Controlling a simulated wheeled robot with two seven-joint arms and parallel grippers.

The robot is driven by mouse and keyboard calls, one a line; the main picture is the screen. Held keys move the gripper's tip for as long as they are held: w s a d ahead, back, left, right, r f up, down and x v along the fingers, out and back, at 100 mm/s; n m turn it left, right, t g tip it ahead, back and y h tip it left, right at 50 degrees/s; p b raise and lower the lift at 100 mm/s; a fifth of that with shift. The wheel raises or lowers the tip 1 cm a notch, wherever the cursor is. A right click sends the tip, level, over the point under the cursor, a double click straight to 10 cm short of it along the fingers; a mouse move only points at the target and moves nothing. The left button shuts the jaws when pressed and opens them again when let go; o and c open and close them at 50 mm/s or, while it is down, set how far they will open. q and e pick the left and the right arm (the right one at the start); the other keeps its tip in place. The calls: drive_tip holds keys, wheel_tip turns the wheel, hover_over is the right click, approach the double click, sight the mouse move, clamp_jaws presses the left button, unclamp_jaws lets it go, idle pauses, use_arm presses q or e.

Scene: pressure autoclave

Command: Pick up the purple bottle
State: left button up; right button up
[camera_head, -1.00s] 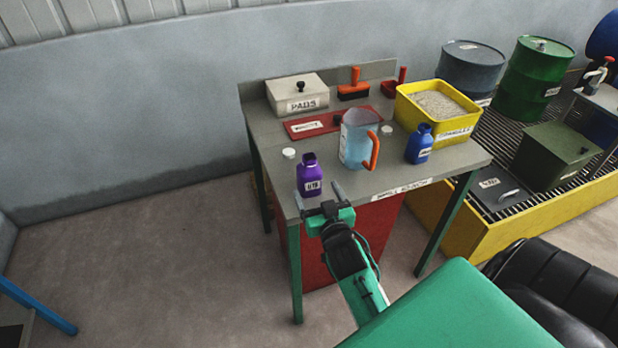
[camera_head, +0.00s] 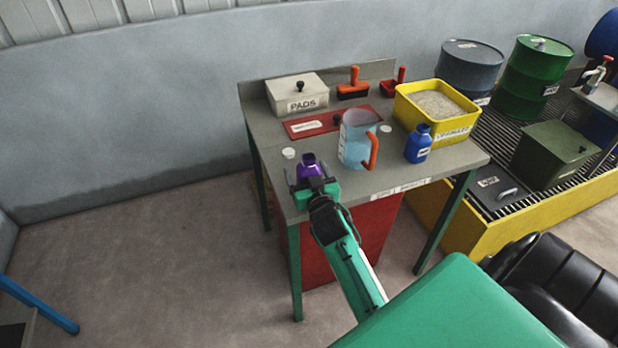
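The purple bottle (camera_head: 310,163) stands upright near the front left corner of the grey workbench (camera_head: 440,168). Its neck and shoulders show, but its lower body and label are hidden behind my gripper. My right gripper (camera_head: 307,174), on the arm that comes in from the lower right, is at the bottle, with its fingers apart on the left and right sides of it. It looks open, and I cannot tell whether a finger touches the bottle. My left gripper is not in view.
A clear jug (camera_head: 354,140) with an orange handle stands right of the bottle, and a blue bottle (camera_head: 418,145) farther right. A white cap (camera_head: 289,153) lies just behind left. A red tray (camera_head: 305,128), PADS box (camera_head: 297,95) and yellow bin (camera_head: 437,118) stand farther back.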

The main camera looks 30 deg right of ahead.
drive_tip(key=c, duration=1.3)
drive_tip(key=shift+o, duration=0.2)
